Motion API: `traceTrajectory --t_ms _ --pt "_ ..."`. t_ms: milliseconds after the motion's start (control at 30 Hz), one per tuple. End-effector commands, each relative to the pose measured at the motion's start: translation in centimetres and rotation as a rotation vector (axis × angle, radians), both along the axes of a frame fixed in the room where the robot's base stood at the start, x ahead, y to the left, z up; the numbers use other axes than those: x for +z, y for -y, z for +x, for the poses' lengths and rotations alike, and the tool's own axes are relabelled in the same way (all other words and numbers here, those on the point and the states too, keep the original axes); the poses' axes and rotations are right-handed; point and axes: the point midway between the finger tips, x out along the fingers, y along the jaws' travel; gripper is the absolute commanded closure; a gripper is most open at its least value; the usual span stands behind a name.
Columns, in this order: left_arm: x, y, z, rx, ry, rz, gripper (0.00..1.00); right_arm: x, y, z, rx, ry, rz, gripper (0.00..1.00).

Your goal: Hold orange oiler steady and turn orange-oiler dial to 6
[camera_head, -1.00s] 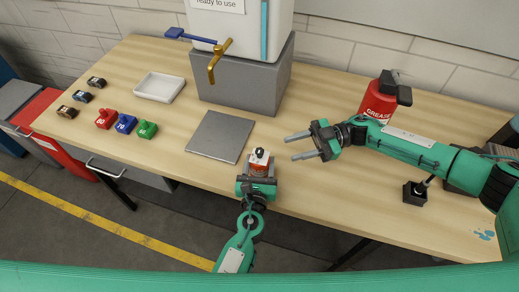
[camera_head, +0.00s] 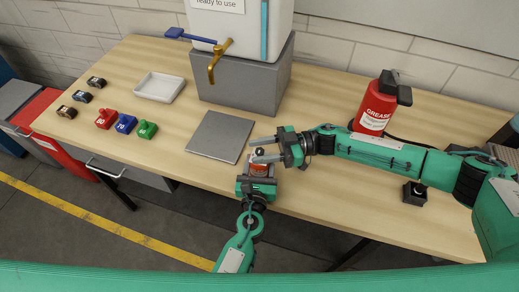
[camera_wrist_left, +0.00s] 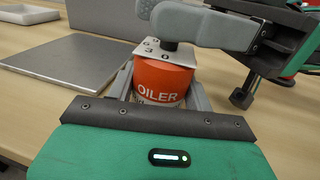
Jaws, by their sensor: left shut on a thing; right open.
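The orange oiler (camera_wrist_left: 163,80) shows in the left wrist view, upright, with "OILER" on its side. Its pale dial plate (camera_wrist_left: 153,50) with numbers is on top, with a dark knob (camera_wrist_left: 170,22) standing up from it. In the head view the oiler (camera_head: 259,169) is near the table's front edge. My left gripper (camera_head: 258,178) is shut around its body from the front. My right gripper (camera_head: 264,149) is open, its grey fingers at the dial from the right, beside the knob. Those fingers hide much of the dial, and I cannot tell whether they touch the knob.
A grey plate (camera_head: 219,136) lies behind and left of the oiler. A red grease can (camera_head: 374,108) stands behind my right arm.

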Motion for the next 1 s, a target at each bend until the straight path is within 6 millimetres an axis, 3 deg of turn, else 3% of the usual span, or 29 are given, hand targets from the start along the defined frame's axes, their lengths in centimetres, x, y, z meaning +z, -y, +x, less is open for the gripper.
traceTrajectory --t_ms 333,500,567,1000 --pt "0.02 -0.02 0.01 0.001 0.000 0.000 0.80 0.01 -0.43 -0.09 0.000 0.001 0.000 0.58" --pt "0.02 -0.02 0.01 0.001 0.000 0.000 0.80 0.01 -0.41 -0.09 0.000 0.001 0.000 0.92" --pt "0.02 -0.02 0.01 0.001 0.000 0.000 0.80 0.01 -0.41 -0.08 0.000 0.001 0.000 1.00" --pt "0.01 -0.01 0.00 0.000 0.000 0.000 0.80 -0.04 -0.42 -0.16 -0.090 0.000 0.002 1.00"
